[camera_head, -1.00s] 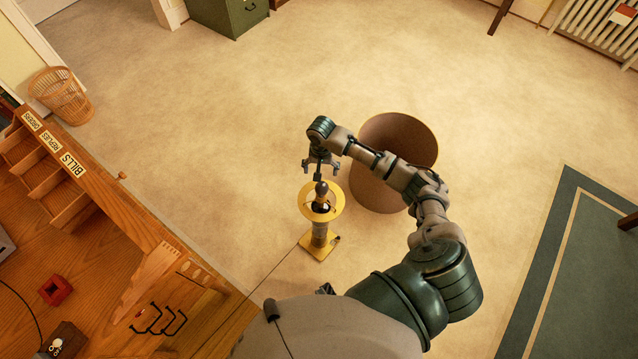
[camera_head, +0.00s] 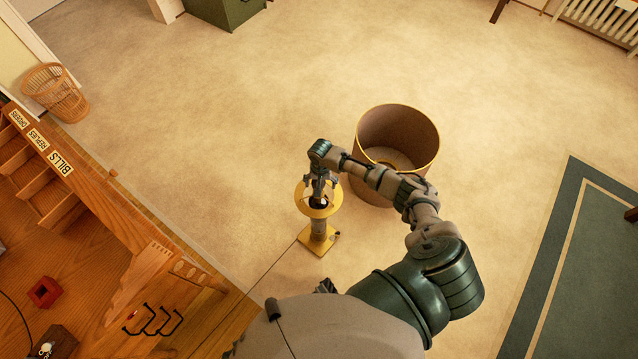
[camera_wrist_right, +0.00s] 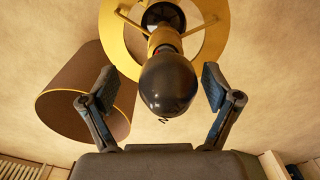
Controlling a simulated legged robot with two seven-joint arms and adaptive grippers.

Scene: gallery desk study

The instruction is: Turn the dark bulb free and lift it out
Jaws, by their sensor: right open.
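The dark bulb (camera_wrist_right: 167,84) stands in the socket of a yellow lamp stand, inside its yellow ring (camera_wrist_right: 112,28), in the right wrist view. In the head view the lamp stand (camera_head: 318,235) stands on the floor, and my right gripper (camera_head: 320,198) is over its ring from above, hiding most of the bulb. In the right wrist view my right gripper (camera_wrist_right: 162,98) is open, with one finger on each side of the bulb and a gap to each. My left gripper is not in view.
A large brown bin-like drum (camera_head: 397,135), open at the top, stands just behind my right arm. A wooden desk (camera_head: 95,290) with pigeonholes is at the left. A cable runs across the floor from the lamp base. Open carpet lies beyond.

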